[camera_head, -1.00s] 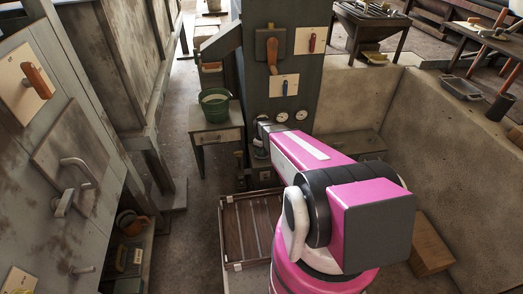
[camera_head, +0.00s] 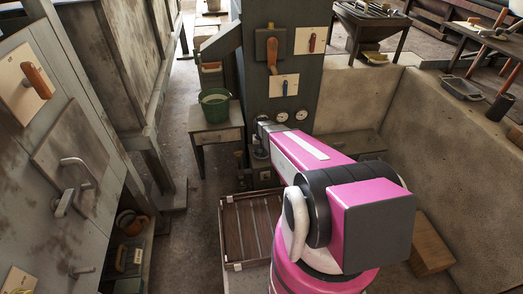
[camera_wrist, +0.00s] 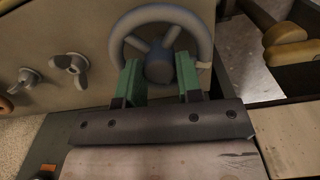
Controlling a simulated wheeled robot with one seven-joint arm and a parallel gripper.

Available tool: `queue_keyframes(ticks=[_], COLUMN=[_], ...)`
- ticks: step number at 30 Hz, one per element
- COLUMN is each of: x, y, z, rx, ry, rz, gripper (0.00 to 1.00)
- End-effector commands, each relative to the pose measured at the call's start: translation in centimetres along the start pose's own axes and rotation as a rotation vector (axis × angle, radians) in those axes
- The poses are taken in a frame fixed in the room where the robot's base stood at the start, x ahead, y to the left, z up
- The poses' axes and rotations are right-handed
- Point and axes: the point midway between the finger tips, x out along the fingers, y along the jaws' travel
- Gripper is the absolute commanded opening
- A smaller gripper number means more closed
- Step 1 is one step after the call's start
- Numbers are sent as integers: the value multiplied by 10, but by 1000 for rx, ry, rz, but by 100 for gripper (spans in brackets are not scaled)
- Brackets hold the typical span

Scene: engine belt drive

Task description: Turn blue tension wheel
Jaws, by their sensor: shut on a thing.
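The tension wheel (camera_wrist: 159,66) shows in the wrist view as a blue-grey rim with spokes and a round blue hub, mounted on a flat panel. My gripper (camera_wrist: 159,78) has its two green fingers on the left and right of the hub, inside the lower part of the rim, and is shut on the wheel. The exact contact of the fingertips is hard to see. In the head view, my pink arm reaches forward to the grey column, and neither the wheel nor the gripper can be made out there.
Two wing-shaped knobs (camera_wrist: 70,68) sit left of the wheel. Yellow-brown handles (camera_wrist: 290,45) lie at the right. In the head view, the grey column (camera_head: 283,60) carries levers and gauges. A green bucket (camera_head: 214,106) stands on a small table left of it. A low wall (camera_head: 450,140) closes the right.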

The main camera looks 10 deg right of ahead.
Motion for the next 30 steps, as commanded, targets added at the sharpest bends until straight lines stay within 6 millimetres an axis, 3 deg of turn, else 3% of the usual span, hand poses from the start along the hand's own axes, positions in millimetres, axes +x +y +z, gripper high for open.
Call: queue_keyframes(ticks=[15, 30], x=[-1, -1], y=[0, 0], z=[0, 0], rx=[450, 639], ry=[1, 1], rz=[0, 0], gripper=[9, 9])
